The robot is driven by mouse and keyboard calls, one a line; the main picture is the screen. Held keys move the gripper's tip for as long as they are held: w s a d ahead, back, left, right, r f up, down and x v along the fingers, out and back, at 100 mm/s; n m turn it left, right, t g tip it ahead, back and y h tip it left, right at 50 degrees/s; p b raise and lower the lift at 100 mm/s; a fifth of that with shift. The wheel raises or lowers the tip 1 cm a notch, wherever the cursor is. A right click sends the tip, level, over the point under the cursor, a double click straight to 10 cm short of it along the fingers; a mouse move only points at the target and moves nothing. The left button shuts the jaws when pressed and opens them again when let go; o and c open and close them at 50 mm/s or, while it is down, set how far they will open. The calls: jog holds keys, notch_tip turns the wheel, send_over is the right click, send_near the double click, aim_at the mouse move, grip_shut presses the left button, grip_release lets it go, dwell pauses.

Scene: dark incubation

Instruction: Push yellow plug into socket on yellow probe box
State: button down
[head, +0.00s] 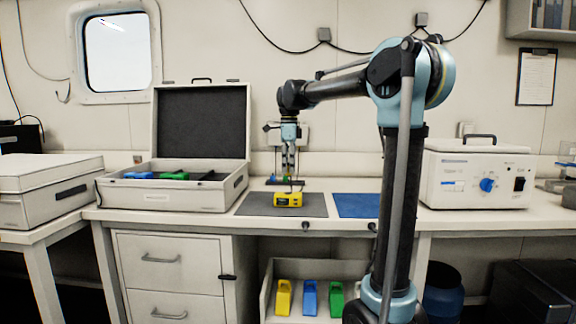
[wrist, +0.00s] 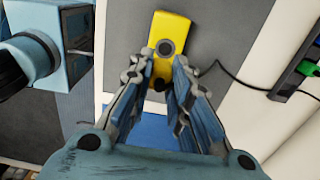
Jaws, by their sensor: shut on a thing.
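The yellow probe box (head: 288,200) sits on the grey mat near the front of the bench. In the wrist view its yellow face (wrist: 168,24) shows a round grey fitting with a dark centre, just beyond my fingertips. My gripper (head: 288,172) points down over the far side of the box. In the wrist view my fingers (wrist: 161,78) are closed around a plug, largely hidden between them, with a dark end and a black cable leading right. I cannot tell whether the plug touches the box or is in a socket.
The cable runs to a dark strip (wrist: 287,85) with a green part at right. A blue mat (head: 357,205) lies right of the grey mat (head: 252,206). An open case (head: 160,196) stands left, a white machine (head: 476,178) right.

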jog(key=shift+w+d, duration=0.15)
jog(key=shift+w, duration=0.35)
jog(key=shift+f, duration=0.1)
jog(key=shift+s+f, duration=0.1)
jog(key=shift+f, duration=2.7)
jog(key=shift+a, duration=0.25)
jog(key=shift+f, duration=0.5)
jog(key=c, duration=1.4)
grip_release()
